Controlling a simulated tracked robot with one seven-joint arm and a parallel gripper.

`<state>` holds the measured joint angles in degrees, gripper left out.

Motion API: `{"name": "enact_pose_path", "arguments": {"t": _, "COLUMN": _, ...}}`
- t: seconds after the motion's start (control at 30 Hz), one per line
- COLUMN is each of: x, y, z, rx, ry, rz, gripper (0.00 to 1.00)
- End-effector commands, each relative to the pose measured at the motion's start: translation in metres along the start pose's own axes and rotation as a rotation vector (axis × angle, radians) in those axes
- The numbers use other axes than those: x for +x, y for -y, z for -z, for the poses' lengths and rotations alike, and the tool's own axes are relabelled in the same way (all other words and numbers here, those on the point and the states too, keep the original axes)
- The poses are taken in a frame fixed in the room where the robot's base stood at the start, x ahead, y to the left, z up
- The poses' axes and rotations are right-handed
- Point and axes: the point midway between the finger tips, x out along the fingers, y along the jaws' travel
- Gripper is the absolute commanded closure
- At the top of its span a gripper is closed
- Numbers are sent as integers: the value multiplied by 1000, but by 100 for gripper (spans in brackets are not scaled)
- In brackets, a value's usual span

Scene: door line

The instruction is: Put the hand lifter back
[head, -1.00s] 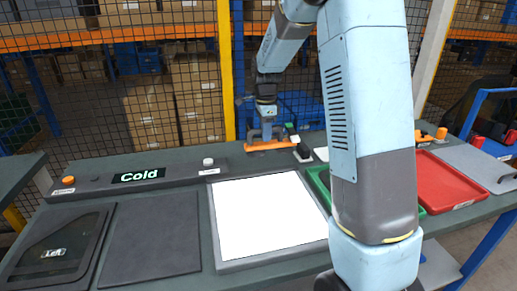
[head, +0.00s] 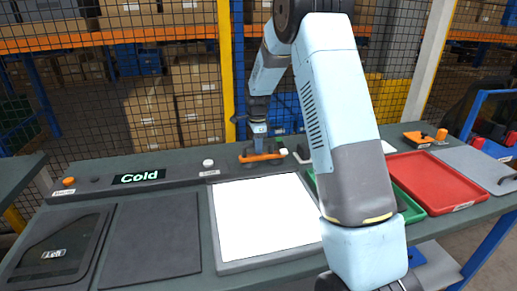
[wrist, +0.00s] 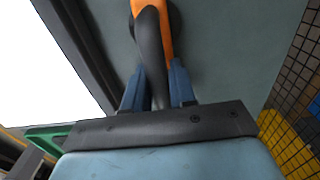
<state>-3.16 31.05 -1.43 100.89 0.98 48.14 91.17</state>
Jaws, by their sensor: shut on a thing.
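My gripper (head: 260,143) is at the back of the bench, behind the white panel. It is shut on the hand lifter, whose orange bar (head: 262,157) lies crosswise below the fingers. In the wrist view the blue fingers (wrist: 158,92) close around the lifter's dark curved handle (wrist: 151,50), with part of the orange bar (wrist: 165,35) beyond. The lifter is close to the bench top; I cannot tell whether it touches.
A bright white panel (head: 262,220) is in front of the lifter. A green tray (head: 407,208), partly behind my arm, and a red tray (head: 435,182) are at right. An orange and black block (head: 418,138) stands behind them. A "Cold" display (head: 138,177) is at left.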

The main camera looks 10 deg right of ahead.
Motion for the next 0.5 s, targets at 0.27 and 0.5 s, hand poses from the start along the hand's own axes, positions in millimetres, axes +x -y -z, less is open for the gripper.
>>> {"name": "enact_pose_path", "arguments": {"t": 0.27, "x": 10, "y": 0, "z": 0, "rx": 0, "ry": 0, "rz": 2, "gripper": 100}}
{"name": "enact_pose_path", "arguments": {"t": 0.5, "x": 11, "y": 0, "z": 1, "rx": 1, "ry": 0, "rz": 1, "gripper": 65}}
